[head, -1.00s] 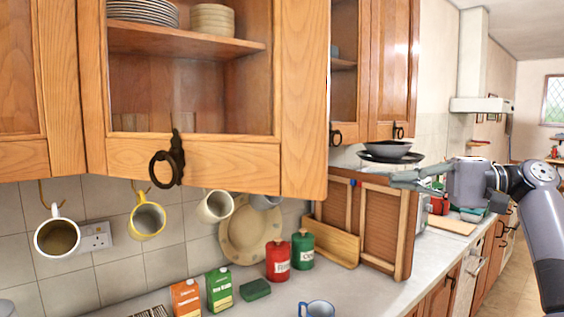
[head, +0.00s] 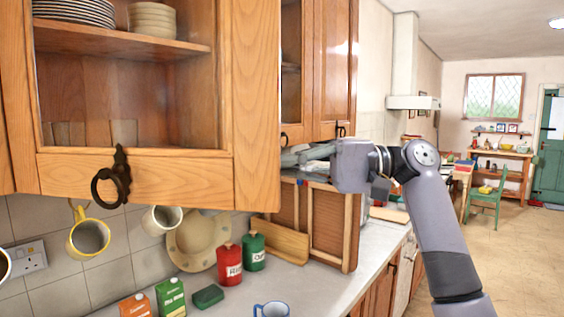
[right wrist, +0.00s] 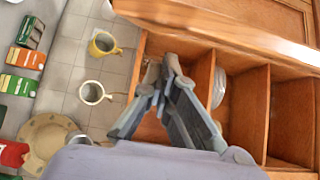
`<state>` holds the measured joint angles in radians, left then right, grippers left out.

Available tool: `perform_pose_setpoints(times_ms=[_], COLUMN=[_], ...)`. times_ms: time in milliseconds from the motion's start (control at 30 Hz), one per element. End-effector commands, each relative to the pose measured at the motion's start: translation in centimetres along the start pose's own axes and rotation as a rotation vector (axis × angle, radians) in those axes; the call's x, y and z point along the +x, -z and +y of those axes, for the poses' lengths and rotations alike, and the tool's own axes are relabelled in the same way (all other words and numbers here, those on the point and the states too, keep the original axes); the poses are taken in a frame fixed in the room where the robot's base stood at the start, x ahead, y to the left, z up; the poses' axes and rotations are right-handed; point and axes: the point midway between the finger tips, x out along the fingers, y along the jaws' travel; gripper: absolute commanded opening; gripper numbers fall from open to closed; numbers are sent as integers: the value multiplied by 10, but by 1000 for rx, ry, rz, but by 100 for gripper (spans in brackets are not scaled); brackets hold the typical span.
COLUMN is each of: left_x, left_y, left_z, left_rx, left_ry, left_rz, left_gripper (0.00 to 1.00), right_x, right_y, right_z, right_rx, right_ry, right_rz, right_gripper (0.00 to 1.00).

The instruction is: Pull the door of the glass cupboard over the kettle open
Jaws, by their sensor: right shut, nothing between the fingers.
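The farther wall cupboard has a narrow glass door (head: 291,72) at left with a dark ring handle (head: 284,139), beside a solid wooden door (head: 333,65) with its own ring. My right gripper (head: 290,156) is shut and empty, its fingers just below and right of the glass door's ring; I cannot tell if they touch. The right wrist view shows the closed fingers (right wrist: 166,75) in front of wooden shelves (right wrist: 245,100) with pale dishes (right wrist: 219,88). Whether the door is ajar is unclear. I cannot make out the kettle. My left gripper is out of view.
A nearer glass-fronted cupboard (head: 258,110) with a ring handle (head: 112,180) juts out at left. Mugs (head: 88,237) hang below it. Red (head: 229,264) and green (head: 253,250) canisters, cartons and a blue mug (head: 271,309) stand on the worktop.

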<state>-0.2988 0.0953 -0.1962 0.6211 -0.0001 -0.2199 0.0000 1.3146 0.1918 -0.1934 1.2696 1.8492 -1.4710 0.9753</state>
Motion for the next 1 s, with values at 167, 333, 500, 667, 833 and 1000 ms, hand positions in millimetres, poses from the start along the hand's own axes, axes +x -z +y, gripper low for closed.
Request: perform_pose_setpoints(times_ms=[167, 333, 500, 667, 833, 1000], left_x=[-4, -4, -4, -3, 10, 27], left_y=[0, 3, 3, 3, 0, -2], left_z=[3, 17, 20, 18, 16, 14], left_rx=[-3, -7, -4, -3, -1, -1], left_ry=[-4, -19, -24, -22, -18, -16], left_rz=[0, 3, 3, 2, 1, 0], left_gripper=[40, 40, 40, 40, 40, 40], right_x=[3, 4, 4, 4, 6, 13], right_y=[-13, -17, -17, -18, -32, -61], right_z=[0, 0, 0, 1, 4, 4], right_rx=[0, 0, 1, 0, -3, -6], right_ry=[-1, 0, 0, -1, -10, -10], right_rz=[0, -1, 0, 2, 40, 97], right_gripper=[0, 0, 0, 0, 0, 0])
